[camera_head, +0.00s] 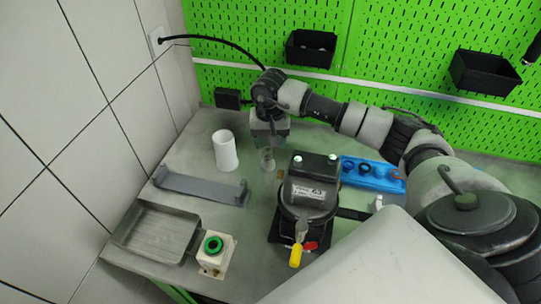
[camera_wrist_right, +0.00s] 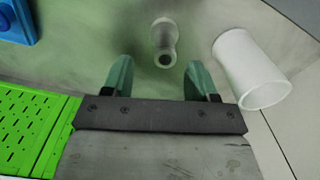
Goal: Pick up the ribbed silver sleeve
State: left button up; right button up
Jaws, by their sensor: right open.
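The silver sleeve (camera_wrist_right: 164,42) stands on the bench, just beyond my right fingertips and roughly in line with the gap between them in the wrist view. Its ribs are too small to make out. In the head view the sleeve (camera_head: 268,164) shows just below my right gripper (camera_head: 267,148), which hangs down over the bench. The right gripper (camera_wrist_right: 158,75) is open, with its two green fingers apart and nothing between them. My left gripper is not in view.
A white cylinder (camera_head: 225,150) stands left of the sleeve, and close to one finger in the wrist view (camera_wrist_right: 250,70). A black pump unit (camera_head: 310,190) and a blue holder (camera_head: 372,175) with rings are to the right. A grey bracket (camera_head: 200,188) and metal tray (camera_head: 155,232) lie at front left.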

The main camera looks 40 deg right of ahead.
aim_at(268, 149)
jog(key=shift+f, duration=0.4)
jog(key=shift+w+f, duration=0.1)
jog(key=shift+f, duration=0.2)
jog(key=f+p, duration=0.2)
jog(key=f, duration=0.2)
jog(key=shift+w+a+f+p, duration=0.15)
jog(key=shift+w+f+p, duration=0.15)
jog(key=shift+p, duration=0.1)
jog(key=shift+f, duration=0.35)
jog(key=shift+c, duration=0.3)
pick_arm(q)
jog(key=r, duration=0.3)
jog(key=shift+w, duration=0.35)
pick_arm(e)
jog(key=c, duration=1)
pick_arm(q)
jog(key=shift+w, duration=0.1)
